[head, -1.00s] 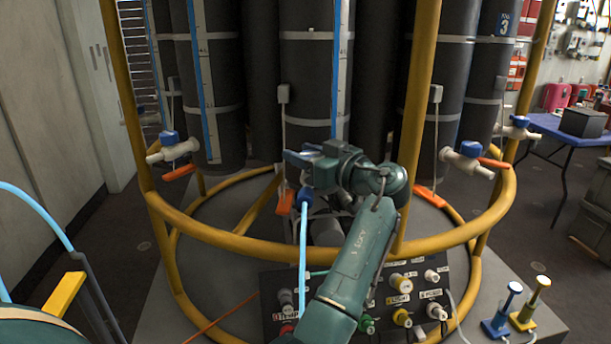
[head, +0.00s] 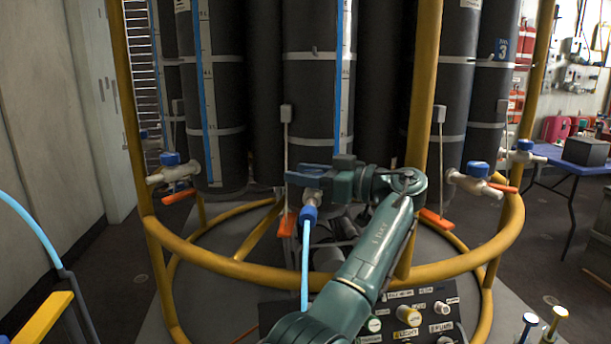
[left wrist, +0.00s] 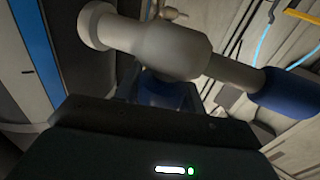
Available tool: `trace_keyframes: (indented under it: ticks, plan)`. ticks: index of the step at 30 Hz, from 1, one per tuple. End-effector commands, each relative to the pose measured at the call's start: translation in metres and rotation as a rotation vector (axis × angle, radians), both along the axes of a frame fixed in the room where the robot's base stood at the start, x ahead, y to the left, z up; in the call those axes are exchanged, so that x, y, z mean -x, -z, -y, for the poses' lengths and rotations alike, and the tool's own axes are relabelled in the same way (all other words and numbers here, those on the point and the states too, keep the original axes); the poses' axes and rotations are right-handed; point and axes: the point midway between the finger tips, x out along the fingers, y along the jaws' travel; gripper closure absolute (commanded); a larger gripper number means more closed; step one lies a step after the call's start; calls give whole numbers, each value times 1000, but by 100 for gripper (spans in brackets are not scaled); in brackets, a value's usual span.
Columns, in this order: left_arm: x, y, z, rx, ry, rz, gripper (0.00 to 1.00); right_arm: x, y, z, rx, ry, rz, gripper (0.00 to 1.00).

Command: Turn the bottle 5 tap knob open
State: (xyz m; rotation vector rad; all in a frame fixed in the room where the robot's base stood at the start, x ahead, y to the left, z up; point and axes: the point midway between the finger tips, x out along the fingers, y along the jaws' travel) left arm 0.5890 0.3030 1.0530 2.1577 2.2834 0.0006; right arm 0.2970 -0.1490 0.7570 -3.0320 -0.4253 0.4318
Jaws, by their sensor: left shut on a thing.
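The tap at the front centre has a white body (head: 312,197), and a blue hose connector (head: 308,214) joins it to a light blue hose. In the left wrist view the white body (left wrist: 165,45) crosses the top. My left gripper (head: 316,174) is at this tap, with its teal wrist just right of it. It is shut on the blue tap knob (left wrist: 165,94), which shows partly between the fingers in the left wrist view. The dark bottle (head: 312,95) stands behind the tap. I cannot read its number. My right gripper is not in view.
A yellow rail frame (head: 260,270) rings the bottles, with an upright (head: 426,100) close right of my wrist. Other blue-knobbed taps sit at left (head: 170,172) and right (head: 478,180). A labelled panel (head: 385,320) lies below. A blue table (head: 585,168) stands at right.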

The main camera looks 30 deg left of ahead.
Motion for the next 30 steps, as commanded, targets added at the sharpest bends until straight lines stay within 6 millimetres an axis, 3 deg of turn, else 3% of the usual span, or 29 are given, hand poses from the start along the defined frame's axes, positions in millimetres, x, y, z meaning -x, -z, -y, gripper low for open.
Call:
trace_keyframes:
  ticks: [3, 4, 11, 20, 30]
  plan:
    - [0, -1, -1, -1, 0, 0, 84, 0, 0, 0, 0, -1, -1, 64]
    - [0, -1, -1, -1, 0, 0, 58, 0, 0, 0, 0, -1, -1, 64]
    - [0, -1, -1, -1, 1, 0, 40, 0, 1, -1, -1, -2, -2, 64]
    - [0, -4, 0, 0, 1, 1, 39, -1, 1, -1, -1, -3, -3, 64]
    - [0, -63, 0, -1, 2, 4, 39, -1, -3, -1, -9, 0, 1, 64]
